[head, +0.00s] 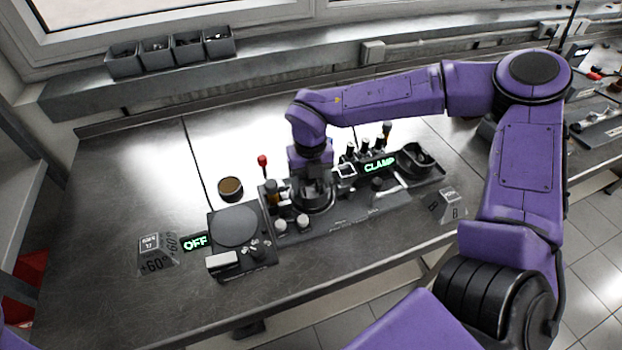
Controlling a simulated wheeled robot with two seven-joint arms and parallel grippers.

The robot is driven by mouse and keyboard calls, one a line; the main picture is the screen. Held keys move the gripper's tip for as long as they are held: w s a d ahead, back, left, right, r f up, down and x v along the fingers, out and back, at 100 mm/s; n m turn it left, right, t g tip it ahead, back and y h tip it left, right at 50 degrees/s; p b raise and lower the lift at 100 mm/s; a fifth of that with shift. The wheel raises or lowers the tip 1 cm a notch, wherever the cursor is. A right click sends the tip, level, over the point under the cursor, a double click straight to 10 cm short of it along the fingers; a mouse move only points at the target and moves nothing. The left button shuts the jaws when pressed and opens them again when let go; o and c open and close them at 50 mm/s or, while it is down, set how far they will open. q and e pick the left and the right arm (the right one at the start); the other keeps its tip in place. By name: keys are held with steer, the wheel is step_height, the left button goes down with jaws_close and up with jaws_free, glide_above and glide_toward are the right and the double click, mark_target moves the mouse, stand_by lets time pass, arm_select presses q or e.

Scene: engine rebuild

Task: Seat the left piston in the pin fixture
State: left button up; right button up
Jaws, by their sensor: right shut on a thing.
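My right gripper (314,192) points down over the left part of the black fixture tray (345,216). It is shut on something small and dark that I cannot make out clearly. A round dark holder (318,208) sits right below and around the fingertips; whether the held thing touches it is unclear. I cannot tell a piston or the pin fixture apart for certain here. A lit green CLAMP sign (379,165) stands at the tray's back. A round dark cup (417,158) is at its right end. My left gripper is out of view.
A plate device (237,226) with a green OFF sign (195,242) stands left of the tray. A red-tipped tool (262,165) and a brown-filled cup (230,188) are close behind. Small bins (157,55) line the back shelf. The bench's left side is largely clear.

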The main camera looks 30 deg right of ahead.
stand_by(0.4)
steer(key=o, duration=1.5)
steer(key=shift+c, duration=0.2)
steer(key=shift+o, duration=0.2)
steer(key=shift+r, duration=0.1)
step_height(320, 180, up, 6)
steer(key=p, duration=0.5)
steer(key=shift+p, duration=0.4)
